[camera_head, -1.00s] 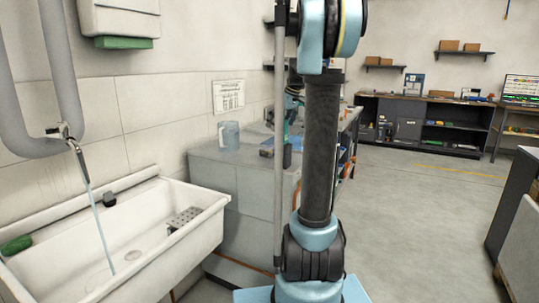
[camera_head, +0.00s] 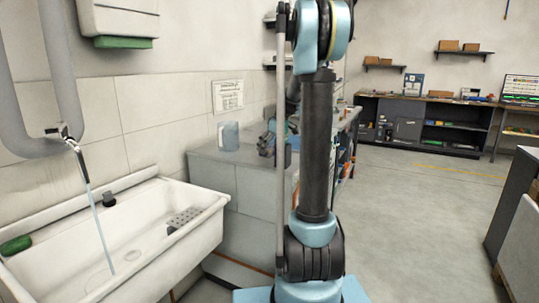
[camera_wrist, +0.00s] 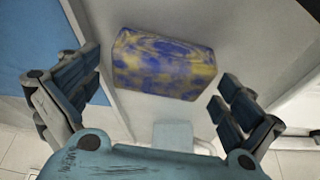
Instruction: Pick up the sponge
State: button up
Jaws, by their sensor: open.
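The sponge (camera_wrist: 163,63), a block mottled in yellow and blue, lies on a pale grey surface in the upper middle of the wrist view. My gripper (camera_wrist: 158,88) is open, with one finger to the left of the sponge and one to the right. The sponge is beyond the fingertips, and I see no contact. In the head view the sponge does not show; my arm covers part of the grey counter (camera_head: 215,165), and my gripper is small and partly hidden there.
A clear bluish jug (camera_head: 229,136) stands on the counter near the wall. A white sink (camera_head: 150,240) with running water and a green item (camera_head: 16,245) on its rim is at left. Shelving (camera_head: 410,125) lines the back.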

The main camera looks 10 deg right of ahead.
aim_at(270, 147)
jog(key=shift+a+f, duration=0.1)
jog(key=shift+f, duration=0.2)
jog(key=shift+c, duration=0.6)
jog(key=c, duration=0.7)
notch_tip(270, 147, up, 10)
jog(key=shift+r, duration=0.1)
jog(key=shift+o, duration=0.4)
